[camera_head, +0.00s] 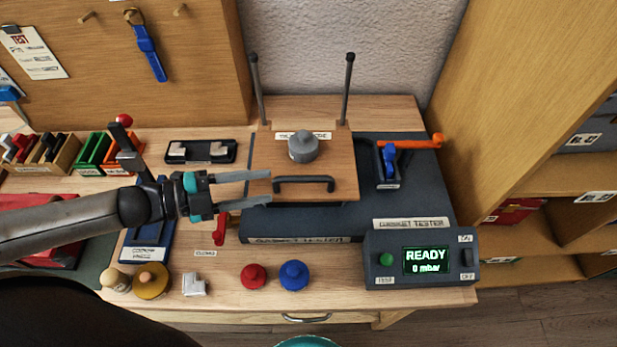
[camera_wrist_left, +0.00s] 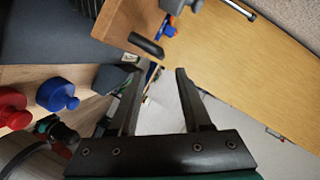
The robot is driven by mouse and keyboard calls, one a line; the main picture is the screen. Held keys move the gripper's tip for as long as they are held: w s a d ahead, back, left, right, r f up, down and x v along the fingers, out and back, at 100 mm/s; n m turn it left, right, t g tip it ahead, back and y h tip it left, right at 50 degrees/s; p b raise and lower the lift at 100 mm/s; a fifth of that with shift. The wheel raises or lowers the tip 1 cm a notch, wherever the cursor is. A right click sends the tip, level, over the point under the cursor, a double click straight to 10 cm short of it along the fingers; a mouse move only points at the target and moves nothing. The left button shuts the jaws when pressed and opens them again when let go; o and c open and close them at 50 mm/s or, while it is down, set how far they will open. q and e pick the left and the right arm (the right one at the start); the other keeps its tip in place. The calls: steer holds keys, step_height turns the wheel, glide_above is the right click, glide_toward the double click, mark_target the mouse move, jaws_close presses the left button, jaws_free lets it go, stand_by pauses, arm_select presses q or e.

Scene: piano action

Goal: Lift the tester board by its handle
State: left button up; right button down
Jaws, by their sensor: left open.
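The tester board (camera_head: 262,160) is a wooden plate lying on the dark tester base (camera_head: 300,222). Its black bar handle (camera_head: 303,180) stands along the front edge. A grey round knob (camera_head: 303,147) sits on top of the board. My left gripper (camera_head: 269,188) is open and empty, just left of the handle, with its fingers pointing right toward it. In the left wrist view the handle (camera_wrist_left: 146,45) appears beyond the open fingers (camera_wrist_left: 156,75), near the corner of the board (camera_wrist_left: 125,18). The gripper looks apart from the handle. My right gripper does not show.
Two thin posts (camera_head: 347,85) rise behind the board. An orange-handled clamp (camera_head: 408,143) is at right. The READY display box (camera_head: 420,258) stands front right. Red (camera_head: 253,277) and blue (camera_head: 294,275) knobs sit in front. A red lever (camera_head: 221,228) stands below the left gripper.

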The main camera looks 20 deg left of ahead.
mark_target(299, 181)
arm_select(q)
steer(key=x, duration=1)
steer(key=shift+w+d+f, duration=0.1)
steer(key=shift+w+d, duration=0.05)
steer(key=shift+d, duration=0.1)
steer(key=shift+c, duration=0.4)
jaws_close()
stand_by(0.7)
